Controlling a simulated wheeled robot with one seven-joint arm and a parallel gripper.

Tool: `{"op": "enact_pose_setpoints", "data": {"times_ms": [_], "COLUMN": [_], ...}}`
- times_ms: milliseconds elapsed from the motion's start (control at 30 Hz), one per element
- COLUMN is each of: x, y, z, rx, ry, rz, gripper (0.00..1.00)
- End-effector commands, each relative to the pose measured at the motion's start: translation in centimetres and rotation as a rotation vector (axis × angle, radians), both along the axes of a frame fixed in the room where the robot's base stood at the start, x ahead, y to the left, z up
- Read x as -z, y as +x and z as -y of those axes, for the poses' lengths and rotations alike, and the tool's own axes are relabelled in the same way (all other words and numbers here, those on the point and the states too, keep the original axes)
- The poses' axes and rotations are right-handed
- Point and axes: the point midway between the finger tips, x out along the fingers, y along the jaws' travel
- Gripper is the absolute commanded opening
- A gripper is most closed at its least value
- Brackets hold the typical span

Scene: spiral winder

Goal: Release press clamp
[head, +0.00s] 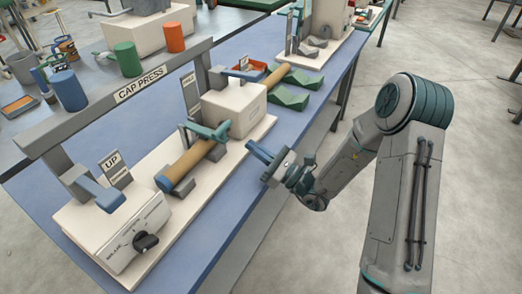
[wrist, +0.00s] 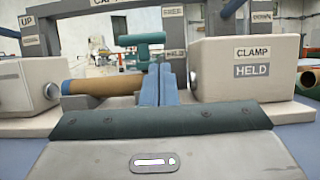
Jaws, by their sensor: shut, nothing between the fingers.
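The cap press (head: 140,85) stands on the blue bench. Its clamp handle (head: 208,131) is a teal bar over a tan tube (head: 190,163) with a blue end, lying in the press. In the wrist view the teal handle (wrist: 143,40) stands beyond my fingers, and the tube (wrist: 100,87) lies to the left. The white clamp box (wrist: 245,65) there reads CLAMP HELD, with a FREE plate (wrist: 172,12) behind. My gripper (head: 252,147) is shut and empty, its blue fingers apart from the handle on its near right side. It also shows in the wrist view (wrist: 158,75).
A white control box (head: 125,235) with a black knob and a blue lever (head: 98,190) by an UP sign stands at the press's near end. Green V-shaped rests (head: 292,90) lie beyond the clamp box. Open floor lies right of the bench.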

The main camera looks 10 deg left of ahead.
Motion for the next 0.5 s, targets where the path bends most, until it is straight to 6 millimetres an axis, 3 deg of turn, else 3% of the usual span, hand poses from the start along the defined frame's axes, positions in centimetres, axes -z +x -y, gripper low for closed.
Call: {"op": "enact_pose_setpoints", "data": {"times_ms": [200, 500], "x": [-1.7, -2.3], "y": [1.3, 2.1], "z": [-3.4, -5.0], "rx": [-0.003, 0.0], "ry": [0.001, 0.0], "rz": [0.003, 0.001], "gripper": [0.0, 0.0]}}
